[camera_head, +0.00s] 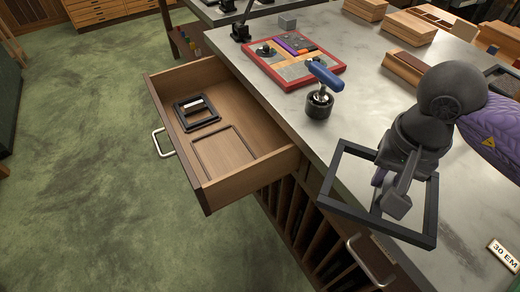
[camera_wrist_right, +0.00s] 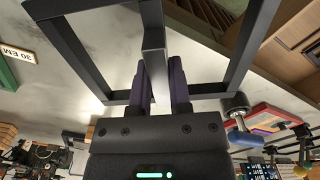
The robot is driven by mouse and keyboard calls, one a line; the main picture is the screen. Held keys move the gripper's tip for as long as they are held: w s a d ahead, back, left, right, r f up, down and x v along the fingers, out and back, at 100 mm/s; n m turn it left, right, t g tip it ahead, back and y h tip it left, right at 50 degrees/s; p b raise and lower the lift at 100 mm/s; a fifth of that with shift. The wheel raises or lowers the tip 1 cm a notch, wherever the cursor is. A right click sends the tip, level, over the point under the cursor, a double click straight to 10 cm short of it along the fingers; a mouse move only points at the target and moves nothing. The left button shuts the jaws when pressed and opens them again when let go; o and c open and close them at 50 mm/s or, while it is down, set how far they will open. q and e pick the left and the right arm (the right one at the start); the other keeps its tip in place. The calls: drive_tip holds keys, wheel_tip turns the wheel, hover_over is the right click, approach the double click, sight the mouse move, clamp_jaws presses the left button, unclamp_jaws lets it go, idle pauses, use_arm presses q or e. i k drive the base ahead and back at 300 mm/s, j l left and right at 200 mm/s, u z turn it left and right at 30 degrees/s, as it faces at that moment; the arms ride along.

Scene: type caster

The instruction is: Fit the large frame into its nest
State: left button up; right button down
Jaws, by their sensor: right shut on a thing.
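The large frame (camera_head: 331,171) is a dark, empty rectangle. My right gripper (camera_head: 388,196) is shut on one of its bars and holds it tilted near the bench's front edge, to the right of the drawer. The right wrist view shows the frame (camera_wrist_right: 74,62) spread beyond the two fingers (camera_wrist_right: 162,82). In the open drawer (camera_head: 246,182), a thin rectangular outline (camera_head: 196,155), which looks like the nest, lies empty on the floor. Smaller dark frames (camera_head: 181,112) lie beside it, farther back, with a small light piece inside. My left gripper is not in view.
A blue-handled tool (camera_head: 324,76) stands on the bench (camera_head: 390,125) between the drawer and my right arm. A red tray (camera_head: 338,68) with blocks is behind it. Wooden blocks (camera_head: 410,28) lie farther back. A label plate (camera_head: 503,254) is at the right.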

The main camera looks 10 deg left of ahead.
sight(224, 154)
drive_tip(key=j, duration=0.7)
drive_tip(key=i+j+u, duration=0.1)
drive_tip(key=j, duration=0.6)
drive_tip(key=i, duration=0.05)
